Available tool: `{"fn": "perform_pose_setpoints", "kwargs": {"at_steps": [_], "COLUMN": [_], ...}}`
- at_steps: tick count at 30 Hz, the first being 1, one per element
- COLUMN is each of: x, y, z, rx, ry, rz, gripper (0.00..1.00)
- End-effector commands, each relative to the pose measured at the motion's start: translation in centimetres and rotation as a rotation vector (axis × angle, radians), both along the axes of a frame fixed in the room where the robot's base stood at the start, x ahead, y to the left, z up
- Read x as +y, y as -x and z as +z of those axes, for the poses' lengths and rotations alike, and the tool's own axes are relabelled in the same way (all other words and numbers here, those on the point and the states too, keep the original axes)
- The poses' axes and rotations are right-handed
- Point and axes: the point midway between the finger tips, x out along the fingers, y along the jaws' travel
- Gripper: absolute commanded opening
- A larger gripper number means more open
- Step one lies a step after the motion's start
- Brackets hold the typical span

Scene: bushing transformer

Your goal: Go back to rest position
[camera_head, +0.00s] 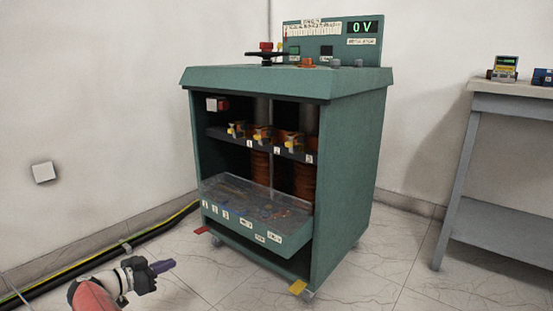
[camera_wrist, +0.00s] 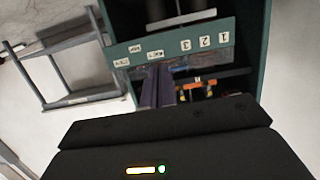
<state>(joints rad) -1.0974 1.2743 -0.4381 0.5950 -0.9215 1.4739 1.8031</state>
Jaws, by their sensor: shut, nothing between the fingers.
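My gripper (camera_head: 163,266) is at the lower left of the head view, in front of and to the left of the green transformer cabinet (camera_head: 349,170). Its purple fingers are together and hold nothing. In the wrist view the closed fingers (camera_wrist: 158,88) point toward the cabinet's labelled tray front (camera_wrist: 172,48). The gripper is apart from the cabinet, with floor visible between them in the head view. The wrist picture is turned, with the tray labels upside down.
The cabinet's transparent-walled tray (camera_head: 270,237) sticks out at its front. A grey table (camera_head: 512,100) with small instruments stands at the right. Black and yellow-green cables (camera_head: 95,262) run along the left wall. Tiled floor (camera_head: 375,275) is clear between cabinet and table.

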Motion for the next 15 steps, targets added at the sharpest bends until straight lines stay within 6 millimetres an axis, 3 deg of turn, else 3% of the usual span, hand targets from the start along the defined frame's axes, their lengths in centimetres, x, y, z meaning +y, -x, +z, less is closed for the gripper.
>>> {"fn": "perform_pose_setpoints", "kwargs": {"at_steps": [11, 15], "x": [-5.5, -8.8], "y": [-2.6, -3.6], "z": [2.9, 4.5], "rx": [0.138, 0.220], "ry": [-0.011, -0.023], "rz": [-0.056, -0.081], "gripper": [0.00, 0.00]}}
